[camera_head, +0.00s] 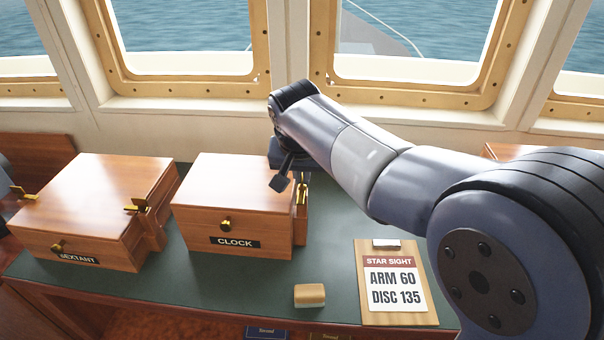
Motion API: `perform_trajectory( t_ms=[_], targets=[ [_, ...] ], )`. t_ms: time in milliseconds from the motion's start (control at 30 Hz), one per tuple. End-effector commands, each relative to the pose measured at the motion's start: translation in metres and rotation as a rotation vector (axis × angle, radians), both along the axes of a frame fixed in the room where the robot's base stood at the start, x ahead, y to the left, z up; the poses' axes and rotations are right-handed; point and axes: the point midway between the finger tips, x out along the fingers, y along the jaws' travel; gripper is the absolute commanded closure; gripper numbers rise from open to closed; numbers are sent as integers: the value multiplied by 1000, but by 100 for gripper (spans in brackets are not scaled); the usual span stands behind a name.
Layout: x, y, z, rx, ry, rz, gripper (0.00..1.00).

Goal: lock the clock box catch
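The wooden clock box (235,170), with a "CLOCK" label (235,242) and a round brass knob on its front, stands closed on the green desk top. A brass fitting, seemingly the catch (303,188), is on its right side. I cannot make out whether that catch is locked. My gripper (282,181) points down at the box's right rear, with a dark fingertip in front of the lid's right edge. I cannot tell whether it touches the box. The rest of the gripper is hidden, so its opening does not show.
A wooden "SEXTANT" box (105,195) with brass fittings stands to the left. A small tan block (309,295) and a "STAR SIGHT" clipboard (397,285) reading ARM 60, DISC 135 lie in front. Windows are behind. My arm covers the right side.

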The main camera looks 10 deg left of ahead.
Motion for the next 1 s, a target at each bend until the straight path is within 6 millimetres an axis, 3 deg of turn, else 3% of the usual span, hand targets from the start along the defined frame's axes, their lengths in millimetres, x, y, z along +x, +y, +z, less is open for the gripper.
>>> perform_trajectory(
  t_ms=[367, 1000],
  targets=[
    [0, 2, 1, -1, 0, -153, 100],
    [2, 5, 2, -2, 0, -749, 100]
  ],
)
